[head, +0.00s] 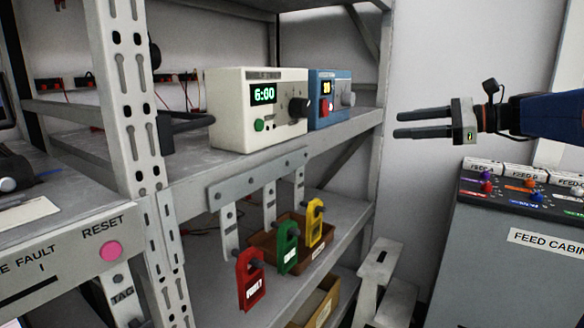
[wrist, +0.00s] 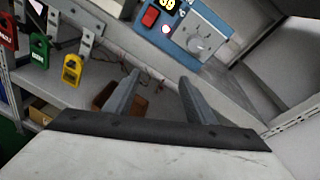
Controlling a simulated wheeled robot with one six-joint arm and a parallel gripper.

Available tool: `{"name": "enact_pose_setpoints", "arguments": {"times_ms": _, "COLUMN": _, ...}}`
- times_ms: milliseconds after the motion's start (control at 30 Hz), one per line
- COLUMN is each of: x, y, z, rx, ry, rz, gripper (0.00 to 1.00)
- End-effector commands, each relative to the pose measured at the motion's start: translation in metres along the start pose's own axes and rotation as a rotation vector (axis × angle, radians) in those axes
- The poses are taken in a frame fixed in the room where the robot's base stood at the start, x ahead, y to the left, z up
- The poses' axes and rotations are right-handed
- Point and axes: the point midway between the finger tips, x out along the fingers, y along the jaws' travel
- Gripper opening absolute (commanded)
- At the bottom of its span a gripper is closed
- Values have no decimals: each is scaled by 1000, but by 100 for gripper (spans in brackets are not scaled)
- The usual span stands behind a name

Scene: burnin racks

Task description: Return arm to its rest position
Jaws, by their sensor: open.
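My gripper (head: 412,124) is at the right in the head view, with its two dark fingers apart and nothing between them. It points left toward the shelf rack and is clear of it. In the wrist view, my gripper (wrist: 160,92) shows two separated fingers with empty space between. The blue device (head: 329,98) stands on the upper shelf to the left of the fingertips. It also shows at the top of the wrist view (wrist: 201,32), with a red button and a grey knob.
A cream timer (head: 258,108) reading 6:00 stands beside the blue device. Red (head: 250,280), green (head: 288,248) and yellow (head: 315,222) lockout tags hang below the shelf edge (head: 225,165). The feed cabinet (head: 500,250) stands below my arm. Bare wall lies behind my gripper.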

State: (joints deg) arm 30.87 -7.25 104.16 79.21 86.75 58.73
Motion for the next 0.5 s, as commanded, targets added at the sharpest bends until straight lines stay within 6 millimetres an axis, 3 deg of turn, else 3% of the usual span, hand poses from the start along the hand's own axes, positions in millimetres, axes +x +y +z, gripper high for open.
{"name": "enact_pose_setpoints", "arguments": {"times_ms": 33, "x": 12, "y": 28, "z": -3, "rx": -53, "ry": 51, "rz": 38, "gripper": 50}}
{"name": "enact_pose_setpoints", "arguments": {"times_ms": 200, "x": 34, "y": 120, "z": -36, "rx": -278, "ry": 241, "rz": 187, "gripper": 50}}
{"name": "enact_pose_setpoints", "arguments": {"times_ms": 367, "x": 34, "y": 202, "z": -70, "rx": -523, "ry": 391, "rz": 352, "gripper": 50}}
{"name": "enact_pose_setpoints", "arguments": {"times_ms": 500, "x": 20, "y": 266, "z": -103, "rx": -761, "ry": 498, "rz": 515, "gripper": 50}}
